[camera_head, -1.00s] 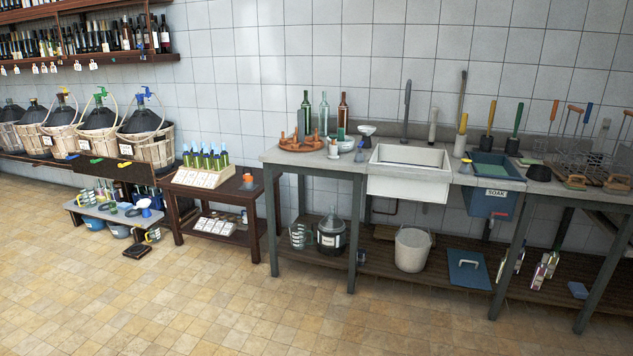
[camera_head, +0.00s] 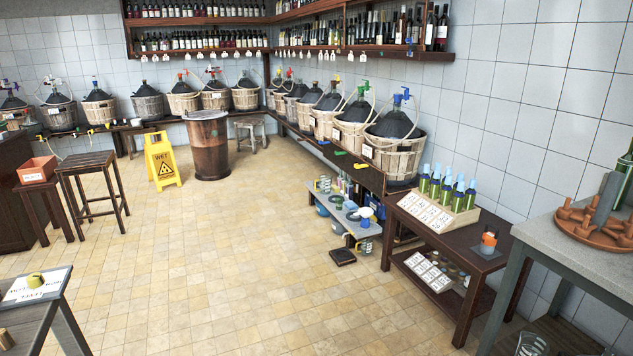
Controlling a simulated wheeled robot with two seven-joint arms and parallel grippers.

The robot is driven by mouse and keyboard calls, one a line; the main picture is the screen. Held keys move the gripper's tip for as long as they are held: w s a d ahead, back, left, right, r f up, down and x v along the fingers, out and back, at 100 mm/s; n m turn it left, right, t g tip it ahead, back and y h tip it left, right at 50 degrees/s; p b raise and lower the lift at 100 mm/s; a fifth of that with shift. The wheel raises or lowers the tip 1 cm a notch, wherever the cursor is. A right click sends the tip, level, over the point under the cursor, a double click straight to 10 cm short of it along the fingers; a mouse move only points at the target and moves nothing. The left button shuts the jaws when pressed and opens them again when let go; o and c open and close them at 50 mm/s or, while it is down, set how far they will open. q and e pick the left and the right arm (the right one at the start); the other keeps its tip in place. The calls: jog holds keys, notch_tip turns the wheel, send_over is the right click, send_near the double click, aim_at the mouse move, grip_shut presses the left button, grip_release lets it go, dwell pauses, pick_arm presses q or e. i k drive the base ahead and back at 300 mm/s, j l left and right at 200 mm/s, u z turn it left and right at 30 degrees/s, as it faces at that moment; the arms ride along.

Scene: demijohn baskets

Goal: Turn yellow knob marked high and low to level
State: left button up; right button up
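A small yellow knob (camera_head: 35,281) stands on a pale panel (camera_head: 18,293) at the lower left of the head view. Dark lettering shows on the panel around the knob, but it is too small to read for sure. Which way the knob points cannot be told. The panel rests on a dark-legged stand at the left edge of the picture. Neither of my grippers is in view.
Open tiled floor fills the middle. A yellow wet-floor sign (camera_head: 162,161), a barrel (camera_head: 208,145) and a wooden stool (camera_head: 92,186) stand farther back. Several basketed demijohns line the walls. A bottle-display table (camera_head: 482,252) and grey counter (camera_head: 570,255) stand at the right.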

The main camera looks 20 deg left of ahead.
aim_at(37, 280)
jog(key=i+j+u, duration=0.1)
jog(key=u, duration=0.35)
jog(key=i+u, duration=0.25)
jog(key=u, duration=0.15)
jog(key=i+l+u, duration=0.1)
jog(key=u, duration=0.35)
jog(key=i+l+u, duration=0.1)
jog(key=i+u, duration=0.15)
jog(key=u, duration=0.15)
jog(key=i+l+u, duration=0.15)
jog(key=u, duration=0.3)
jog(key=i+l+u, duration=0.15)
jog(key=u, duration=0.25)
jog(key=k+l, duration=0.05)
jog(key=l, duration=0.05)
